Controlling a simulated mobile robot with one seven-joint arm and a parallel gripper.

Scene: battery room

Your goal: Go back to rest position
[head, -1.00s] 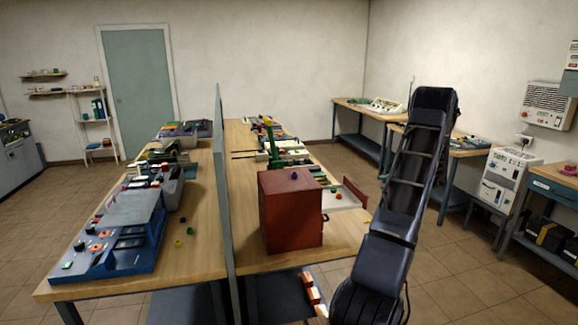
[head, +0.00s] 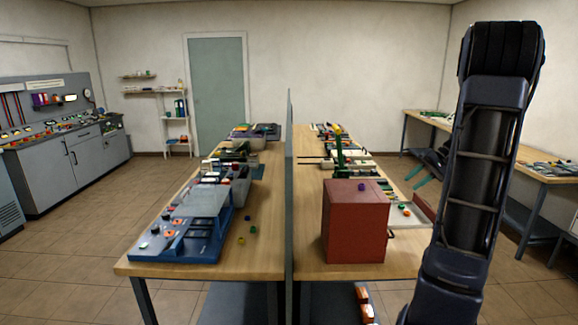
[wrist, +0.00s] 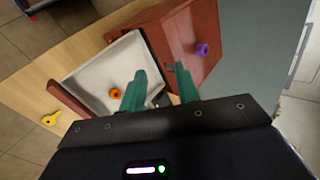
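My gripper (wrist: 160,71) shows two green fingers in the wrist view. They are apart with nothing between them. In the head view my gripper (head: 427,168) shows beyond my dark arm, out past the right side of the bench. In the wrist view the fingers appear over the edge of an open white-lined drawer (wrist: 105,75) of a red cabinet (wrist: 190,35). I cannot tell how far above it they are. An orange round piece (wrist: 115,93) lies in the drawer. A purple piece (wrist: 202,49) is on the cabinet.
The red cabinet (head: 355,228) stands on the wooden bench (head: 308,257), right of a grey divider (head: 289,190). A blue control panel (head: 178,245) lies left of it. A side table (head: 535,173) is by the right wall. Floor is clear at left.

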